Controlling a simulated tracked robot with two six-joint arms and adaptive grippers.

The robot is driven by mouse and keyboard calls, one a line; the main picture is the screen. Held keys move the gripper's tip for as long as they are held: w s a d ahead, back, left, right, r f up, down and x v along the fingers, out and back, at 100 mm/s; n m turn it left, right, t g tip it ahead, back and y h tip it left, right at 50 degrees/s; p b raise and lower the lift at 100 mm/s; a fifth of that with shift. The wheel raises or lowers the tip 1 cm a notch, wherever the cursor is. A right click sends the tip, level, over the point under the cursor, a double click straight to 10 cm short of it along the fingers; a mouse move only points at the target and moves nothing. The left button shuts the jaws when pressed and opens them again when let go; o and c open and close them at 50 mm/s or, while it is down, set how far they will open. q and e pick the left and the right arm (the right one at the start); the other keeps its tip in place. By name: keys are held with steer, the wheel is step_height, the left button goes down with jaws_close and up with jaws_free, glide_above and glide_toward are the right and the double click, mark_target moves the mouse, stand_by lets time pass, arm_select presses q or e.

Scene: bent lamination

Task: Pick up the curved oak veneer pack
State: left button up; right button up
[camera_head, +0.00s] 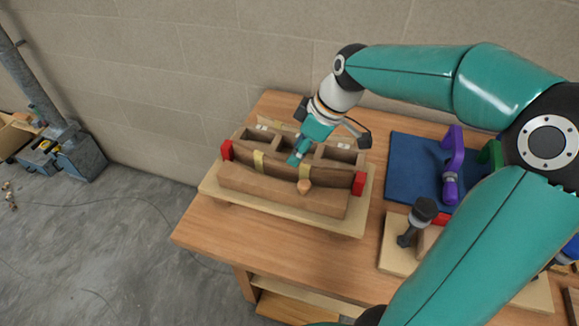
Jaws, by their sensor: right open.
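The curved oak veneer pack (282,175) appears to be the brown curved strip in the wooden bending form on the bench, with yellowish bands across it. A red block (227,150) is at its left end and another red block (359,183) is at its right end. My right gripper (297,158) points down over the middle of the form, at the pack's rear side and between the two yellowish bands. It is open. Its fingertips are small in the picture, and I cannot tell if they touch the pack. My left gripper is out of view.
The form stands on a pale board (225,198) on the wooden bench (205,225). To the right are a blue mat (405,165), a purple clamp (453,150) and a dark-handled tool (417,217) on another board. A block wall stands behind.

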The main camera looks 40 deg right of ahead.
mark_target(290, 167)
steer(key=shift+w+d+p+x, duration=0.15)
steer(key=shift+p+x, duration=0.1)
steer(key=shift+x, duration=0.95)
steer(key=shift+w+d+p+x, duration=0.1)
steer(key=shift+p+x, duration=0.1)
steer(key=shift+x, duration=1.05)
steer(key=shift+f, duration=0.1)
jaws_close()
